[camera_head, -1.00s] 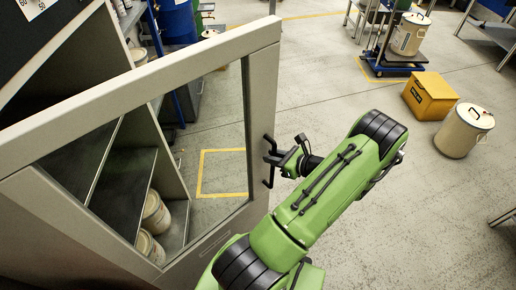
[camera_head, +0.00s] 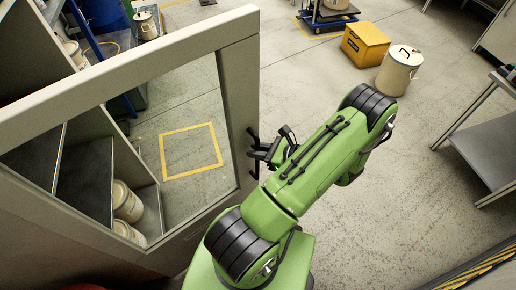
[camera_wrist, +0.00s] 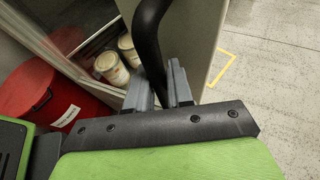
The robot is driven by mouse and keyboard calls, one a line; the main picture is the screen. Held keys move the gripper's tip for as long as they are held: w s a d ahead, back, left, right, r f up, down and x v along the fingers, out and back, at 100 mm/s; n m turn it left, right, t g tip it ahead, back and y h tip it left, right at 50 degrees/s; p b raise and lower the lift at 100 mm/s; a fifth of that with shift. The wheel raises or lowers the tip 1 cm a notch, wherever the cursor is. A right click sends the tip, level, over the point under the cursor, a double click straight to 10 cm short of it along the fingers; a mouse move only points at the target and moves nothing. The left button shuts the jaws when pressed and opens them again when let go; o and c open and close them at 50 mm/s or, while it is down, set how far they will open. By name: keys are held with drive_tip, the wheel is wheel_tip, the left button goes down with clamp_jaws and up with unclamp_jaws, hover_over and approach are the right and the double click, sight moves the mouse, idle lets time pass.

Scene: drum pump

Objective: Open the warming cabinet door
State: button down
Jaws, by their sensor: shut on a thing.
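The warming cabinet door (camera_head: 236,95) is a pale grey frame with a large glass pane, and it stands swung out from the cabinet shelves. Its black bar handle (camera_head: 252,150) is on the outer edge of the frame. My gripper (camera_head: 262,152) is at this handle, with my green arm reaching from below right. In the wrist view the black handle (camera_wrist: 150,40) runs down between the two grey fingers of my gripper (camera_wrist: 160,88), which are shut on it. Cream cans (camera_head: 125,203) stand on a low shelf and show through the glass.
A yellow box (camera_head: 366,45) and a cream drum (camera_head: 398,70) stand on the floor at upper right. A metal table (camera_head: 490,145) is at the right. A red drum (camera_wrist: 45,95) shows in the wrist view.

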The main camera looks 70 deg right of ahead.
drive_tip(key=c, duration=1.1)
unclamp_jaws()
drive_tip(key=shift+s, duration=0.1)
drive_tip(key=p+v, duration=0.1)
drive_tip(key=v, duration=1.4)
drive_tip(key=shift+s+r, duration=0.2)
drive_tip(key=shift+s, duration=0.05)
